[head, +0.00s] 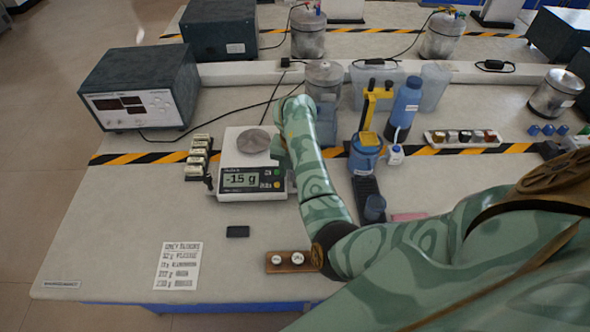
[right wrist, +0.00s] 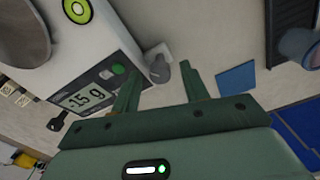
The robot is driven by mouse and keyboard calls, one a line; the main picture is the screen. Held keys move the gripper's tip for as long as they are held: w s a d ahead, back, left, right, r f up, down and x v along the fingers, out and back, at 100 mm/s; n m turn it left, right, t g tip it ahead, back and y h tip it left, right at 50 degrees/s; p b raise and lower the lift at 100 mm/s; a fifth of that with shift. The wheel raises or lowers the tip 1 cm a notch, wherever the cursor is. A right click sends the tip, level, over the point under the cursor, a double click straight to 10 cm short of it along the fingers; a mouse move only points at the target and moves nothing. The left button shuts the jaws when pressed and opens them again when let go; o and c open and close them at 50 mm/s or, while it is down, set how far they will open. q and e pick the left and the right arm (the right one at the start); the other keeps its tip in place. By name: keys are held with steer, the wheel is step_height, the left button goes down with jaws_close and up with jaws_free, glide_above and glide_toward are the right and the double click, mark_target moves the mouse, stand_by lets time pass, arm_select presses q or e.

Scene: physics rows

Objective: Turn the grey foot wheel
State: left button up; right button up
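The white scale (head: 232,148) stands on the bench with a round metal pan (head: 253,141) and a display reading about -15 g. In the right wrist view, the grey foot wheel (right wrist: 161,70) sits at a corner of the scale (right wrist: 112,45), near its display. A darker foot knob (right wrist: 58,121) shows at the other end of the display side. My right gripper (right wrist: 160,72) is open and empty, and the grey wheel appears between its fingertips; contact cannot be told. In the head view my right arm hides this wheel. My left gripper is not in view.
Small labelled blocks (head: 198,157) stand left of the scale. A blue bottle (head: 405,105), a yellow-and-blue device (head: 366,150) and a metal vessel (head: 324,80) stand right and behind. A printed sheet (head: 178,266) and a wooden weight block (head: 288,262) lie in front.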

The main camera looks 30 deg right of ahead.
steer(key=shift+r, duration=0.1)
step_height(320, 180, up, 16)
steer(key=p, duration=0.8)
